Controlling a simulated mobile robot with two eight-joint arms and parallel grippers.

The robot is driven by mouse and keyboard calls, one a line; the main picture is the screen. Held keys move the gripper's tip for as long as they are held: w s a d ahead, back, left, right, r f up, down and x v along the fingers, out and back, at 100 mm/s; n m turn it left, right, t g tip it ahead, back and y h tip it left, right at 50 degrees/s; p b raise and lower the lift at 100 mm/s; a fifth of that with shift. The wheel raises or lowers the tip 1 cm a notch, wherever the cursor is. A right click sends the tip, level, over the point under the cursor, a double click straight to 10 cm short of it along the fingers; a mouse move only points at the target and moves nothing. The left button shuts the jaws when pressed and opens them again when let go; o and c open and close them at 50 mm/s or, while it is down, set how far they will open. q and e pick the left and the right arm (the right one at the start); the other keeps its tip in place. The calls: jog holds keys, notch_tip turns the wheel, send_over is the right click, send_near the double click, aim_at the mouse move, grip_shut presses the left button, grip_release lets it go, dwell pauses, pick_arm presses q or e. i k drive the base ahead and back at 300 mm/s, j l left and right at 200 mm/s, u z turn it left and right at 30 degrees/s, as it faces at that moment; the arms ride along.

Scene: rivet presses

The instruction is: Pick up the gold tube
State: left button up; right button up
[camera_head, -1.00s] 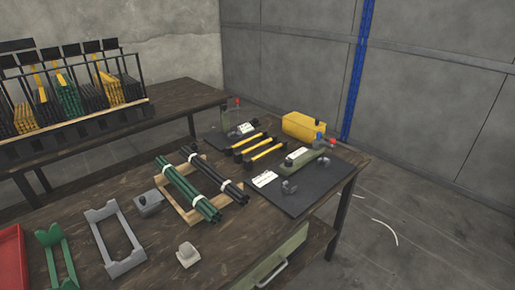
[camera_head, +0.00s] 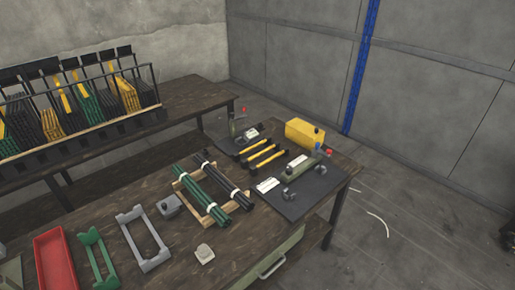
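Several yellow-gold tubes with black ends (camera_head: 262,154) lie side by side on the wooden workbench (camera_head: 110,228), between the two dark press mats. More yellow tubes (camera_head: 129,94) stand among black and green ones in the rack (camera_head: 90,132) on the back table. I cannot tell which of these is the gold tube of the task. Neither of my grippers is in view.
Bundles of green tubes (camera_head: 202,193) and black tubes (camera_head: 222,180) lie on a wooden frame. A yellow box (camera_head: 304,133) and a green press (camera_head: 304,165) stand at the right. A red tray (camera_head: 55,262), green holder (camera_head: 96,258) and grey holder (camera_head: 146,240) sit at the front left.

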aim_at(275, 146)
jog(key=i+l+u, duration=0.15)
jog(key=u, duration=1.2)
jog(key=l+u, duration=0.85)
jog(key=l, duration=0.15)
jog(key=k+l+u, duration=0.1)
jog(key=l, duration=0.25)
jog(key=l+u, duration=0.1)
jog(key=l, duration=0.25)
jog(key=k+l+u, duration=0.1)
jog(key=l, duration=0.25)
jog(key=k+l, duration=0.1)
jog(key=l, duration=0.2)
jog(key=k+l, duration=0.1)
jog(key=l, duration=0.25)
jog(key=k+l, duration=0.1)
jog(key=l, duration=0.2)
